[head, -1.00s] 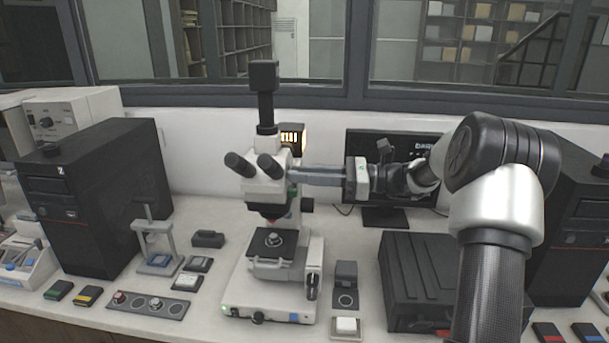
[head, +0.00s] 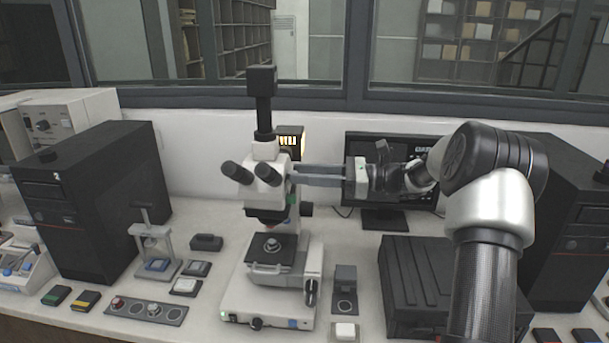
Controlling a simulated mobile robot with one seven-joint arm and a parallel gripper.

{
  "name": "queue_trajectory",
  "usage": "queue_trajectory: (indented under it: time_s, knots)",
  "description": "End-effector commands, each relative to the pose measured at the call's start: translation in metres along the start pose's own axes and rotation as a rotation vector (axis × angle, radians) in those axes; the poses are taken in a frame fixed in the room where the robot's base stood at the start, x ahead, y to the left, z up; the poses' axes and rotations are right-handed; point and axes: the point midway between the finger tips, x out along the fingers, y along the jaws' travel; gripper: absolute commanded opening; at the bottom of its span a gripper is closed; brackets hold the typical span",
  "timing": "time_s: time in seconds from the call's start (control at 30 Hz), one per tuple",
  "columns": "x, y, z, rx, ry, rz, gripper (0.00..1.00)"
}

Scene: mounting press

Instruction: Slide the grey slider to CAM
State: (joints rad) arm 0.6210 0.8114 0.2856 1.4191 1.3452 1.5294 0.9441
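The white microscope (head: 268,195) stands upright at the middle of the bench, with two black eyepieces and a black camera (head: 262,90) on top. My gripper (head: 296,178) reaches in from the right at the height of the microscope head. Its two long grey fingers run side by side with a thin gap between them, and their tips are at the right side of the head, near a small green spot. The grey slider cannot be made out; it may be hidden at the fingertips. I cannot tell whether the fingers hold anything.
A small mounting press (head: 155,242) and a strip with round wells (head: 146,310) are left of the microscope. A black case (head: 412,285) and a monitor (head: 370,150) are to the right. A black tower (head: 92,200) stands at the left. Small blocks lie along the front.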

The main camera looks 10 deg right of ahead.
Motion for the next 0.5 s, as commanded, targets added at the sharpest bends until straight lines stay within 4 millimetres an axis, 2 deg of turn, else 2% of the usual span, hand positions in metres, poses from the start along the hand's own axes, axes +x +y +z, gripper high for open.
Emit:
queue_trajectory:
  time_s: [0.33, 0.5]
  knots:
    - [-0.003, 0.001, -0.001, 0.002, -0.001, 0.004, 0.33]
    - [-0.026, 0.001, -0.002, 0.002, 0.0, 0.002, 0.33]
